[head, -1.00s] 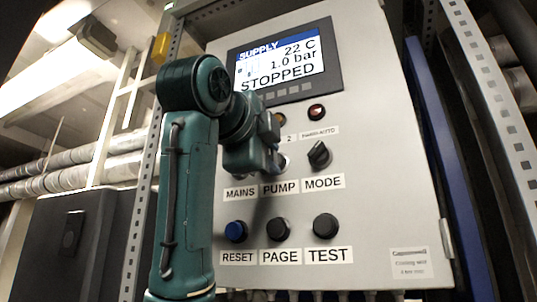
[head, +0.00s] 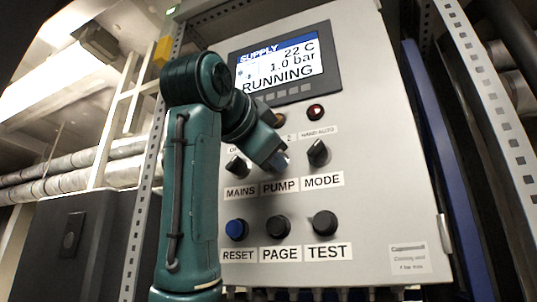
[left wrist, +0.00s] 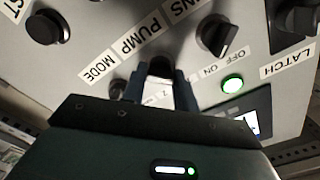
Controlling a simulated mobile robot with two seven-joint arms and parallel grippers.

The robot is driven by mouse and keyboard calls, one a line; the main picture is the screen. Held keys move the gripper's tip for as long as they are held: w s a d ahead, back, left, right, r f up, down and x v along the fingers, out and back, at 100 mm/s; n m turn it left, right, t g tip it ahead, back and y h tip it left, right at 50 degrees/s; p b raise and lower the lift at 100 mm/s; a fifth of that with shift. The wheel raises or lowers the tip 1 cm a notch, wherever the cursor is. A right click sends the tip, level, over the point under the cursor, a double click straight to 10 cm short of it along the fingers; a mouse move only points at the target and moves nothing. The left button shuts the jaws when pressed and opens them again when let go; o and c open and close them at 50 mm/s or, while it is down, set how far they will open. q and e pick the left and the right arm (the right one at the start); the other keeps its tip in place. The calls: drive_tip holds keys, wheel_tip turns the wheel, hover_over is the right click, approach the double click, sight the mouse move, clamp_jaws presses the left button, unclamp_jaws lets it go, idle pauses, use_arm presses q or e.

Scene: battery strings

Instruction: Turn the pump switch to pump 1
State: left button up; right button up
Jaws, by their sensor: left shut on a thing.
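The grey control panel (head: 385,160) fills the middle of the head view. Its display (head: 281,65) reads SUPPLY, 22 C, 1.0 bar, RUNNING. My left gripper (head: 281,162) is at the pump switch, above the PUMP label (head: 280,187), and hides most of that switch in the head view. In the left wrist view the black pump switch (left wrist: 160,68) sits between the fingers of my left gripper (left wrist: 160,80), which are shut on it. The switch's exact pointing direction is hard to tell. My right gripper is not in view.
The mains switch (head: 237,166) is left of the pump switch and the mode switch (head: 318,153) right. Below are the blue reset button (head: 236,230), the page button (head: 278,227) and the test button (head: 325,223). A green lamp (left wrist: 232,84) is lit. Metal posts flank the panel.

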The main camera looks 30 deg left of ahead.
use_arm(q)
drive_tip(key=shift+n, duration=0.3)
drive_tip(key=o, duration=1)
drive_tip(key=s+b, duration=0.2)
drive_tip(key=s, duration=0.2)
drive_tip(key=s+b, duration=0.3)
drive_tip(key=s, duration=0.1)
drive_tip(key=s+b, duration=0.3)
drive_tip(key=s, duration=0.2)
drive_tip(key=shift+d, duration=0.35)
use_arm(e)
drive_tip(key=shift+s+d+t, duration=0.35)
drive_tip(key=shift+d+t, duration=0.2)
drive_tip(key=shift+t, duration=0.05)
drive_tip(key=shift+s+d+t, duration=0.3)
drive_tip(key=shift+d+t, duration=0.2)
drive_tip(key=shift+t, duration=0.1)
